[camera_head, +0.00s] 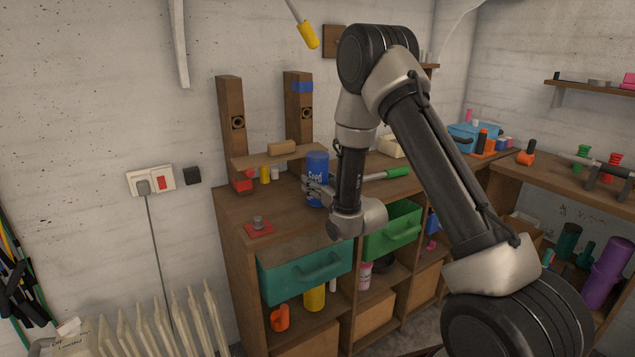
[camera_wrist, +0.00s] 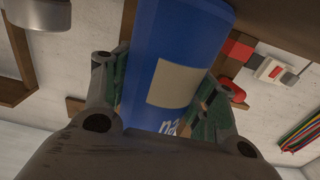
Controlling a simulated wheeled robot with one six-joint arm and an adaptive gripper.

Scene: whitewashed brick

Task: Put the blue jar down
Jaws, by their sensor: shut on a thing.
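In the wrist view the jar (camera_wrist: 178,75) fills the middle, with a beige label patch, between the two green-padded fingers of my gripper (camera_wrist: 165,98). The jar's base is hidden in the wrist view.
A red plate with a grey knob (camera_head: 259,227) lies on the top's front left. A raised wooden board (camera_head: 278,156) with a small block stands behind the jar. A green-handled tool (camera_head: 392,173) lies to the right. Bare wood lies left of the jar.

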